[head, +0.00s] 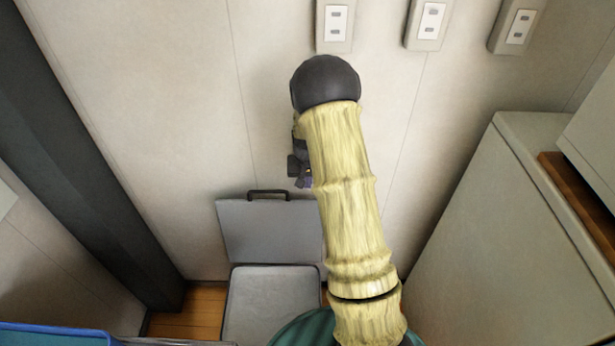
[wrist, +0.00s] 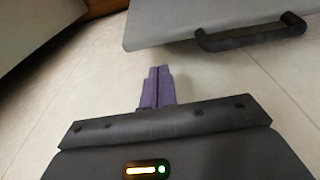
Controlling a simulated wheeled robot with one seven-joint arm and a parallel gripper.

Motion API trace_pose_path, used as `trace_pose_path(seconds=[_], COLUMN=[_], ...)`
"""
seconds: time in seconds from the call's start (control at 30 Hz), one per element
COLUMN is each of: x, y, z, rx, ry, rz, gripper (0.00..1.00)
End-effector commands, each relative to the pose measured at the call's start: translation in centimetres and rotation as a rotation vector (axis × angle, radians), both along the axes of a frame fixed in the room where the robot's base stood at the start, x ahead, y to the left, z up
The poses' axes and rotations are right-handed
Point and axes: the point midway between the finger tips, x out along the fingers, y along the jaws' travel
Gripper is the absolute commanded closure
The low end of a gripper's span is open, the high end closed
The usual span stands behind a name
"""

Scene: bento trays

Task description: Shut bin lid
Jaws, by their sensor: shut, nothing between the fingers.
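The bin (head: 271,305) is a grey box on the floor by the wall, in the head view. Its lid (head: 270,232) stands open, upright against the wall behind, with a dark handle (head: 268,195) on its top edge. In the wrist view the lid (wrist: 180,20) is at the top right with its dark handle (wrist: 252,36). My gripper (wrist: 158,72) shows purple fingers pressed together, empty, to the left of the handle and apart from it. In the head view my arm covers the right edge of the lid and most of my gripper.
A grey cabinet (head: 510,230) stands at the right. A dark post (head: 90,160) runs down the left. A blue-edged object (head: 55,335) is at the bottom left. Wall outlets (head: 335,22) are above. The wall left of the lid is clear.

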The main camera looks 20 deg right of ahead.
Motion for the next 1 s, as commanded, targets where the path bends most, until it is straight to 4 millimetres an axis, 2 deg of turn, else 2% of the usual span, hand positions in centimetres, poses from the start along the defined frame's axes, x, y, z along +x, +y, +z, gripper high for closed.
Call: trace_pose_path(seconds=[0.2,0.4,1.0], x=[0.5,0.9,0.8], y=[-0.2,-0.3,-0.5], z=[-3.4,-5.6,-6.1], rx=[0.001,0.0,-0.002], ry=[0.003,0.0,-0.008], rz=[0.0,0.0,-0.004], gripper=[1.0,1.0,1.0])
